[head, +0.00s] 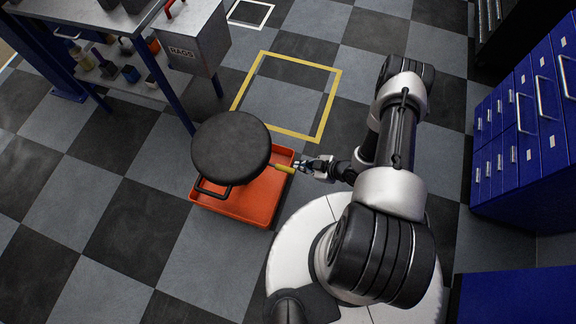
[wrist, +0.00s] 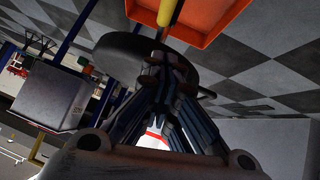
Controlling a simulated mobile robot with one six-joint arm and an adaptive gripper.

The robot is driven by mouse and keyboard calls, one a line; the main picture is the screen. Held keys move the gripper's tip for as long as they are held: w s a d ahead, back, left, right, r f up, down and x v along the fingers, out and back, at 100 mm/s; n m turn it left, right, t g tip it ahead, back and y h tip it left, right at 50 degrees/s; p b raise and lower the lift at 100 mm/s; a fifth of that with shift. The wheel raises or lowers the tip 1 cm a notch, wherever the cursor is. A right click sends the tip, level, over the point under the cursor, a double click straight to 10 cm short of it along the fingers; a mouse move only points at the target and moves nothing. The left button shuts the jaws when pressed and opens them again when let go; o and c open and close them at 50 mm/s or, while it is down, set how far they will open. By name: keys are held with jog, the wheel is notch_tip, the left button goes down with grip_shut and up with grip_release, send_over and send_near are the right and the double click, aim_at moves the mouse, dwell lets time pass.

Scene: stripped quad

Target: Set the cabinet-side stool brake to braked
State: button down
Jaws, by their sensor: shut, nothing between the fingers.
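The stool has a round black seat (head: 231,146) above an orange tray base (head: 235,207). A yellow-handled lever (head: 284,168) sticks out from its right side, the side facing the blue cabinets; I take it as the cabinet-side brake. It also shows at the top of the wrist view (wrist: 167,12). My gripper (head: 303,165) is shut and empty, with its tips close by the lever's outer end. I cannot tell whether they touch. The seat hides the lever's inner part in the head view, and no brake marking is readable.
Blue drawer cabinets (head: 507,140) stand at the right. A workbench with a grey RAGS bin (head: 190,45) is at the upper left. A yellow floor outline (head: 331,100) lies behind the stool. The checkered floor in front left is clear.

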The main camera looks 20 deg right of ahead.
jog(key=b, duration=0.4)
send_near(279, 167)
jog(key=w+a, duration=0.2)
jog(key=a, duration=0.1)
jog(key=shift+w+d+f+b, duration=0.15)
jog(key=shift+f+b, duration=0.15)
jog(key=shift+f, duration=0.2)
jog(key=shift+w+d+f+b, duration=0.15)
jog(key=shift+f+b, duration=0.1)
jog(key=shift+f, duration=0.2)
jog(key=shift+d+f, duration=0.15)
jog(key=shift+f, duration=0.4)
notch_tip(279, 167, down, 10)
jog(key=b, duration=0.1)
jog(key=shift+r+b, duration=0.25)
jog(key=shift+b, duration=0.05)
